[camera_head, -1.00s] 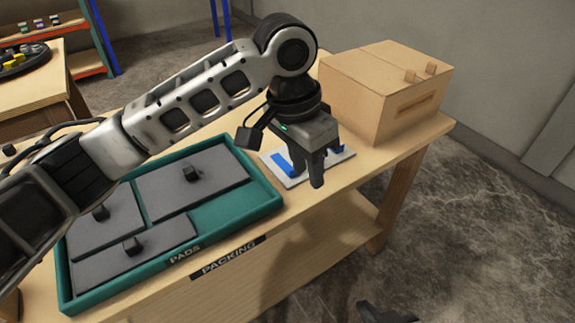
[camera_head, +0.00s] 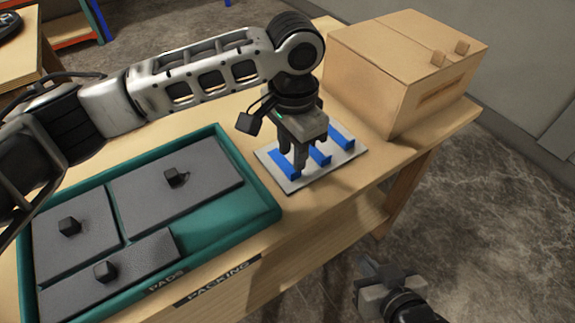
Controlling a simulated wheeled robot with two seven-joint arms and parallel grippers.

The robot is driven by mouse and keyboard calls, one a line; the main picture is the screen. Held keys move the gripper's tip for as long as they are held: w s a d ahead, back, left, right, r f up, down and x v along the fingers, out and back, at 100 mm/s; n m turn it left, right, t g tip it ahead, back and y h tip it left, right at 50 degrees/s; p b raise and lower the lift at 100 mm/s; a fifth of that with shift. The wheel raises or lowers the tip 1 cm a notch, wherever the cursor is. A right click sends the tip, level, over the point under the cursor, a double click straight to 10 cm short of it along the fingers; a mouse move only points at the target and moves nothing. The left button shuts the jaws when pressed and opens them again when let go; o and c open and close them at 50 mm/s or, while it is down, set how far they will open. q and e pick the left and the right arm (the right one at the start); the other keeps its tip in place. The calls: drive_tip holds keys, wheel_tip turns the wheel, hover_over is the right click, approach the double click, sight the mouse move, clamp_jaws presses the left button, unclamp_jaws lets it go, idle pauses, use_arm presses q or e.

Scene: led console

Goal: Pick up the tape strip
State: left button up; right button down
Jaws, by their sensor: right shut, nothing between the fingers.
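Three blue tape strips lie on a flat white plate (camera_head: 298,187) on the bench: a left strip (camera_head: 281,164), a middle strip (camera_head: 320,155) and a right strip (camera_head: 341,136). My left gripper (camera_head: 292,163) points down over the plate, with its fingers at the left strip. The fingers hide part of that strip. I cannot tell whether they are closed on it or whether they touch it. My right gripper (camera_head: 367,264) is shut and empty, low at the bottom, in front of the bench.
A green tray (camera_head: 220,222) with several grey pads (camera_head: 180,190) and black knobs stands left of the plate. A wooden box (camera_head: 385,75) stands behind and right of it. The bench's front edge carries a PACKING label (camera_head: 218,280). Open floor lies to the right.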

sight(284, 161)
use_arm(q)
drive_tip(key=f, duration=0.5)
drive_tip(key=shift+w+d+f, duration=0.15)
drive_tip(key=shift+w+f, duration=0.05)
drive_tip(key=shift+f, duration=0.15)
drive_tip(key=shift+c, duration=0.3)
clamp_jaws()
